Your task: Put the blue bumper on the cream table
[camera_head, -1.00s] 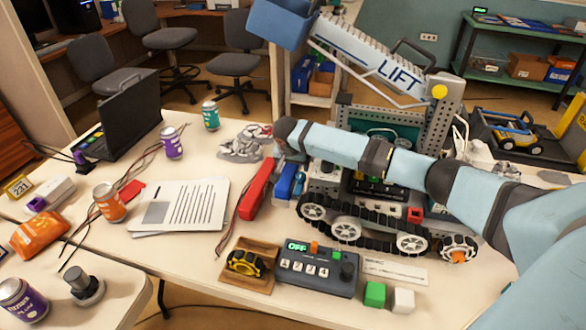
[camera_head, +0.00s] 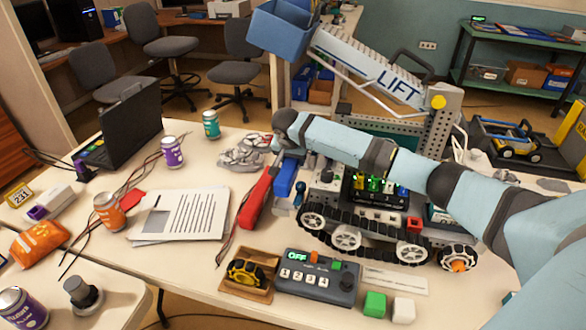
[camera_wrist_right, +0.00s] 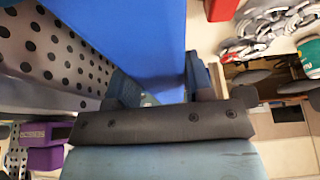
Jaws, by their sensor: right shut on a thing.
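The blue bumper (camera_head: 285,177) is a blue bar beside the red bar, at the left front of the tracked robot. It fills the upper middle of the right wrist view (camera_wrist_right: 130,35). My right gripper (camera_wrist_right: 160,88) is shut on it, one finger on each side. In the head view my right wrist hides most of that gripper. I cannot tell whether the bumper touches anything below. The cream table (camera_head: 185,262) lies under the robot and the papers. My left gripper is not in view.
A red bar (camera_head: 257,200) lies just left of the bumper. The tracked robot (camera_head: 380,220) stands close on the right. Bare table shows left of the tray.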

